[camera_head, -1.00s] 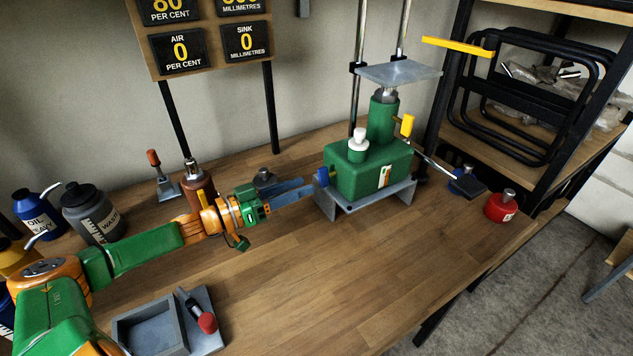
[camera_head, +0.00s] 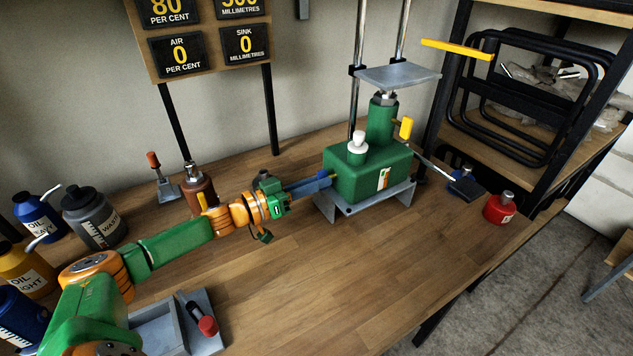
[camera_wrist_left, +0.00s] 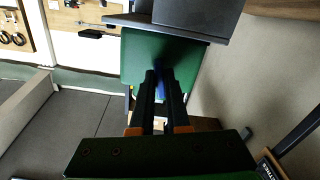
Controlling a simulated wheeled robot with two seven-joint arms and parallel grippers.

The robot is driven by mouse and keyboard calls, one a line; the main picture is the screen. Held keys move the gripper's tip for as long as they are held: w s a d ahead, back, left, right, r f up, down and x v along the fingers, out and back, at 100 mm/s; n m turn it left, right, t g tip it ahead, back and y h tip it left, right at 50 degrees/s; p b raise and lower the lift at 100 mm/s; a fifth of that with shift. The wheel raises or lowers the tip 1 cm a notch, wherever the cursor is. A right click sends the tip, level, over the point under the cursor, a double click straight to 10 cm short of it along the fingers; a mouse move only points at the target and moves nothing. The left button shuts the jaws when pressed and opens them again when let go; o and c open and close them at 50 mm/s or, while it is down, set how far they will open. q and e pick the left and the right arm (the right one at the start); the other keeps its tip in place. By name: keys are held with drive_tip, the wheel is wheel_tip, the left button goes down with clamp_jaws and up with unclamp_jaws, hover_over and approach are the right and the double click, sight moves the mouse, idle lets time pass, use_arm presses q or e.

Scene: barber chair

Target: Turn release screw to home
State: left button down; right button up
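The green jack body (camera_head: 366,176) stands on a grey bracket (camera_head: 352,207) on the bench. The blue release screw (camera_wrist_left: 160,84) is at its left end, mostly hidden by my fingers in the head view. My left gripper (camera_head: 325,179) reaches it from the left. In the left wrist view the two dark fingers (camera_wrist_left: 160,82) lie close on both sides of the blue screw, with the green body beyond. They look shut on it. The screw's turn angle cannot be made out. My right gripper is not in view.
A white-capped filler (camera_head: 358,143) tops the body. A pump lever (camera_head: 450,175) sticks out right, near a red bottle (camera_head: 499,208). A brown bottle (camera_head: 198,188) and a grey tray (camera_head: 160,330) are near my arm.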

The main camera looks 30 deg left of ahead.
use_arm(q)
drive_tip(key=m, duration=0.3)
drive_tip(key=c, duration=0.9)
unclamp_jaws()
drive_tip(key=shift+a, duration=0.1)
drive_tip(key=v, duration=0.7)
